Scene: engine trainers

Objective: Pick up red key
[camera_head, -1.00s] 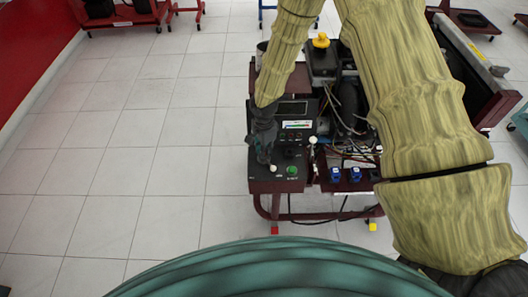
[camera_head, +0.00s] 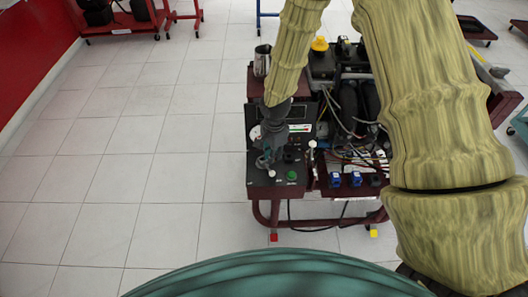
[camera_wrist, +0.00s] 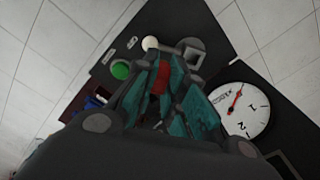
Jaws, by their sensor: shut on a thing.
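The red key (camera_wrist: 160,78) shows in the wrist view as a small red piece between my gripper's fingers. My gripper (camera_wrist: 165,85) is shut on it, just above the dark control panel (camera_wrist: 128,52). In the head view my gripper (camera_head: 266,160) is over the left part of the trainer's panel (camera_head: 262,183), and the key cannot be made out there. A grey round socket (camera_wrist: 190,52) lies just beyond the fingertips in the wrist view. I cannot tell whether the key still touches the panel.
A green button (camera_wrist: 120,69) and a white knob (camera_wrist: 150,43) are close to the fingers. A white dial gauge (camera_wrist: 240,108) is to the right. Blue connectors (camera_head: 345,180) and loose wires (camera_head: 350,155) are right of the panel. Tiled floor (camera_head: 120,180) is clear at left.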

